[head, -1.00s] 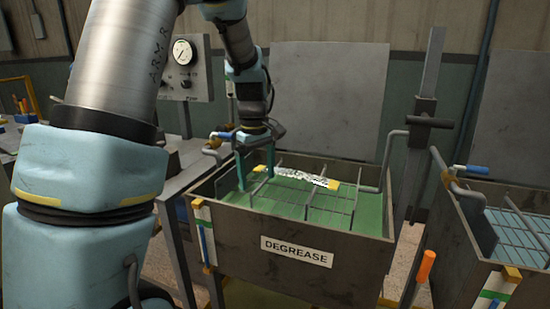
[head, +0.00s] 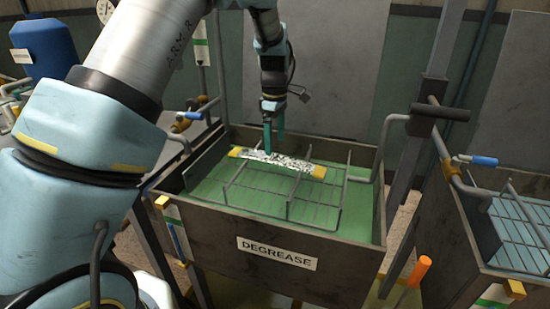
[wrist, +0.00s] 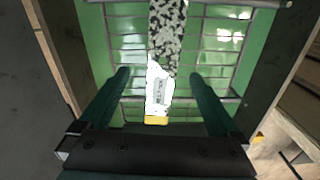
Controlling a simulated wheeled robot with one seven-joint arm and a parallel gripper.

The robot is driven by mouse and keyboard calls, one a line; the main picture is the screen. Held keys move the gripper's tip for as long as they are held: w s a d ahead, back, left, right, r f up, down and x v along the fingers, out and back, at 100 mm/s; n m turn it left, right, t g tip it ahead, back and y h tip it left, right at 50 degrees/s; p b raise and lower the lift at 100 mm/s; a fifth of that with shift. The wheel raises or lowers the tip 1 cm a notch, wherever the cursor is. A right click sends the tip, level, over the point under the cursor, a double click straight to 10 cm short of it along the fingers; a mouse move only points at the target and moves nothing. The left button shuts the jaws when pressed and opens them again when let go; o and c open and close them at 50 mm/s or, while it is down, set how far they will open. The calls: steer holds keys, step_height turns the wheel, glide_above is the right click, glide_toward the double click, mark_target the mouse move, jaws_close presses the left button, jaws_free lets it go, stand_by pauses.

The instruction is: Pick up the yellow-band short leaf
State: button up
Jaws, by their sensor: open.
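The yellow-band short leaf (head: 288,163) is a speckled black-and-white strip with yellow ends. It lies across the wire rack in the green DEGREASE tank. In the wrist view the leaf (wrist: 165,40) runs lengthwise away from me, with a white label and one yellow end (wrist: 156,120) nearest my gripper. My gripper (head: 270,150) is above the leaf's left part, pointing down. In the wrist view its two teal fingers (wrist: 160,74) are wide apart, one on each side of the leaf, with gaps to it. I cannot tell the exact height of the fingertips over the leaf.
The DEGREASE tank (head: 335,262) has raised dark walls around the rack (head: 290,207), whose upright wires stand near the leaf. A second tank (head: 465,262) with blue liquid stands at the right. Pipes with a blue-handled valve (head: 482,161) and an upright post (head: 428,110) rise between them.

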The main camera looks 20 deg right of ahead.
mark_target(276, 158)
steer(key=shift+s+f+p, duration=0.15)
steer(key=shift+f+p, duration=0.45)
steer(key=shift+f, duration=0.7)
steer(key=shift+s+f+p, duration=0.15)
steer(key=shift+f+p, duration=0.4)
steer(key=shift+f, duration=0.7)
jaws_close()
steer(key=shift+r, duration=0.1)
